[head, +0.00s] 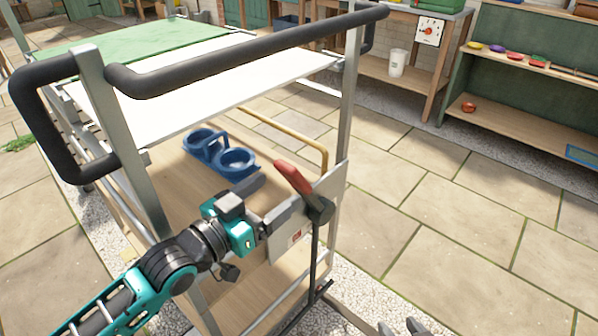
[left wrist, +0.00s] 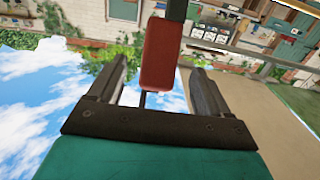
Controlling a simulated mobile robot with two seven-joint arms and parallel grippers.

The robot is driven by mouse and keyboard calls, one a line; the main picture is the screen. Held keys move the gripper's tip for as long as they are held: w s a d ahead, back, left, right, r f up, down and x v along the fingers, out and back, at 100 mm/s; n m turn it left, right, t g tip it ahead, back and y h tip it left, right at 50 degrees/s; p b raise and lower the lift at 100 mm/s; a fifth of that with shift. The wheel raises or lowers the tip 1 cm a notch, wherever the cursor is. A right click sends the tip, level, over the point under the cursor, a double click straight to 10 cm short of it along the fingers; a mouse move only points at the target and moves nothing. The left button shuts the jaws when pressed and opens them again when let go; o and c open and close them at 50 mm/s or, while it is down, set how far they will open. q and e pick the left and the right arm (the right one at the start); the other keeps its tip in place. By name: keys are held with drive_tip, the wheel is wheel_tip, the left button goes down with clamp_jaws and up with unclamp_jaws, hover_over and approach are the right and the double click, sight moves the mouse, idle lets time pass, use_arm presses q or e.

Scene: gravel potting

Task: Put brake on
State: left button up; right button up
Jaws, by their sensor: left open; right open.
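The brake lever has a red handle (head: 293,177) on a dark pivot at the near right corner post of the cart (head: 345,130). The handle tilts up and to the left. My left gripper (head: 268,200) is open just left of the handle, fingers toward it. In the left wrist view the red handle (left wrist: 160,55) shows between the two open fingers (left wrist: 160,75), with a gap on both sides. My right gripper (head: 401,326) is open and empty at the bottom edge, low over the paving, only its fingertips showing.
The cart's black push handle (head: 250,50) spans above my left arm. A blue double-cup holder (head: 235,162) stands on the cart's wooden shelf. A thin dark rod runs down from the brake pivot. Paving (head: 450,220) to the right is clear; a green shelf unit (head: 530,90) stands beyond.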

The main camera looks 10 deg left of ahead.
sight(288, 179)
use_arm(q)
drive_tip(key=shift+w+d+r, duration=0.1)
drive_tip(key=shift+w+r, duration=0.15)
drive_tip(key=shift+r, duration=0.05)
drive_tip(key=shift+w+d, duration=0.15)
drive_tip(key=shift+w, duration=0.1)
drive_tip(key=b+x, duration=0.1)
drive_tip(key=x, duration=0.5)
drive_tip(key=shift+w+d, duration=0.2)
drive_tip(key=shift+d, duration=0.1)
drive_tip(key=shift+r, duration=0.1)
